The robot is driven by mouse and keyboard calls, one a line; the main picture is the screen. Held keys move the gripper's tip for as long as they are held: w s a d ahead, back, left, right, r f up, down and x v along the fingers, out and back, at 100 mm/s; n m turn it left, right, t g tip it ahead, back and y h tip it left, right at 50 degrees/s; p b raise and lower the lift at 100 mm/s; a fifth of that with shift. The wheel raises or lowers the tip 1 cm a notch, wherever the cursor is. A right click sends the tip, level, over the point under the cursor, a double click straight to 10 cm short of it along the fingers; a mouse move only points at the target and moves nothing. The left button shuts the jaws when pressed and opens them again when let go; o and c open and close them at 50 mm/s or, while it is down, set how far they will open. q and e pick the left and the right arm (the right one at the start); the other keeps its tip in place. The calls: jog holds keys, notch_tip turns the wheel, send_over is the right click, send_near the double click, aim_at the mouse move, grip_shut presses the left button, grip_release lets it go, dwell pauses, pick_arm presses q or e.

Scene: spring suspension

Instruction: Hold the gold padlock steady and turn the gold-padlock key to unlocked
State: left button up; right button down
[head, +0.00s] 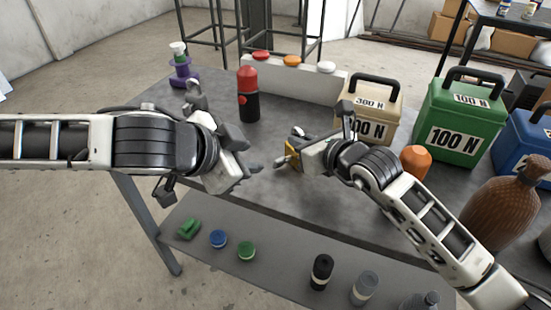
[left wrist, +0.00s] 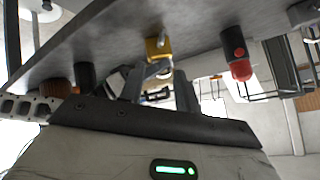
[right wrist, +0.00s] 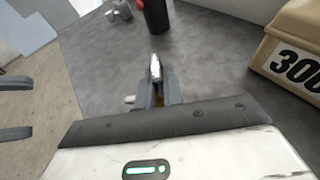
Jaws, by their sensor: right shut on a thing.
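The gold padlock (head: 291,150) is above the table between the fingers of my right gripper (head: 298,147), which is shut on it. In the right wrist view its silver shackle (right wrist: 156,68) sticks out past the fingers. A small pale piece (right wrist: 130,98), seemingly the key, sticks out on the side facing my left gripper; it also shows against the padlock (left wrist: 153,47) in the left wrist view. My left gripper (head: 248,173) is open and empty, a short way left of the padlock and apart from it. Its two spread fingers show at the right wrist view's left edge.
A red-and-black bottle (head: 248,95) stands behind the grippers. A beige 300 N box (head: 372,105) and a green 100 N box (head: 458,118) stand to the right. An orange object (head: 415,162) is near my right arm. A lower shelf (head: 280,268) holds several small things.

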aim_at(278, 160)
pick_arm(q)
jog(key=x, duration=1.2)
grip_shut()
